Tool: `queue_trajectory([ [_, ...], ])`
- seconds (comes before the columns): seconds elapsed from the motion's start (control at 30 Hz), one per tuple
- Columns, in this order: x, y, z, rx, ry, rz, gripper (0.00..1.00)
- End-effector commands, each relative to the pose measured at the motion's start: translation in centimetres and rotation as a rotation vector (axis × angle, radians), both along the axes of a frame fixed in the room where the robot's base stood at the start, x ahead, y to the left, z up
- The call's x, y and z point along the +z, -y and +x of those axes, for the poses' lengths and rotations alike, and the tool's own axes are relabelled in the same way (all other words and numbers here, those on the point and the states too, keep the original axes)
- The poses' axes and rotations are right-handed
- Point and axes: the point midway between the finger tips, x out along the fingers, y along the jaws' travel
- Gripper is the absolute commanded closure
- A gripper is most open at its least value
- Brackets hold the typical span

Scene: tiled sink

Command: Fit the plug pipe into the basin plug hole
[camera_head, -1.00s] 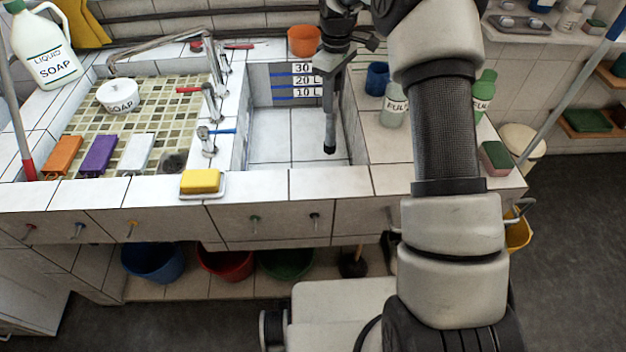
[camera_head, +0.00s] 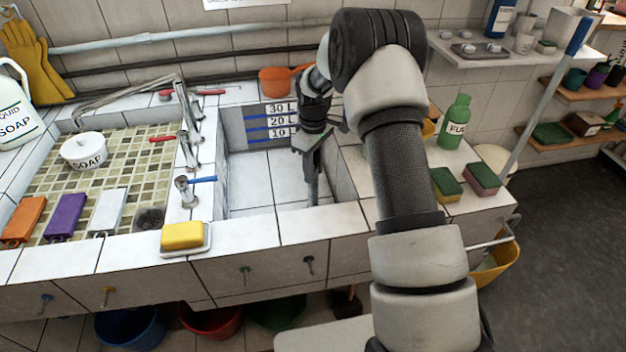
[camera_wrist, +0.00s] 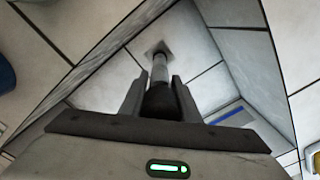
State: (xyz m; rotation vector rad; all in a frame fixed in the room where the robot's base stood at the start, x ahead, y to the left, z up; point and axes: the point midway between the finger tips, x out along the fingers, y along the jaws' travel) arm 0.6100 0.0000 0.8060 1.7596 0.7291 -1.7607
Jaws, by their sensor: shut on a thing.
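The plug pipe (camera_wrist: 159,70) is a grey tube with a dark lower part between the fingers of my gripper (camera_wrist: 160,97) in the wrist view. My gripper is shut on it. The pipe's far end overlaps the small, darker square plug hole (camera_wrist: 152,49) in the basin floor; I cannot tell whether it is inside or just above. In the head view my gripper (camera_head: 314,158) reaches down into the deep tiled basin (camera_head: 258,180) near its right wall. The pipe (camera_head: 312,186) points down there, its lower end close to the front rim. The plug hole cannot be made out in the head view.
Basin walls stand close around my gripper. Taps (camera_head: 187,190) line the left edge. A yellow soap (camera_head: 182,235) lies on the front rim. A green bottle (camera_head: 456,122) and sponges (camera_head: 481,178) stand on the right counter. An orange pot (camera_head: 276,80) is behind the basin.

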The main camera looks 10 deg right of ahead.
Motion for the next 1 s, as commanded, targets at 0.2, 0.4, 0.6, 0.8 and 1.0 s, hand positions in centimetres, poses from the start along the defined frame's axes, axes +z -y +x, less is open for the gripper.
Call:
queue_trajectory([
  [0.2,-2.9,0.0,0.0,0.001,0.0,0.0,1.0],
  [0.4,-3.0,0.0,0.1,0.0,0.003,0.0,1.0],
  [0.6,-3.4,0.0,0.0,0.0,0.0,0.0,0.69],
  [0.8,-3.4,0.0,0.0,0.0,0.0,0.0,0.52],
  [1.0,-3.2,0.0,0.0,0.0,0.001,-0.001,0.52],
])
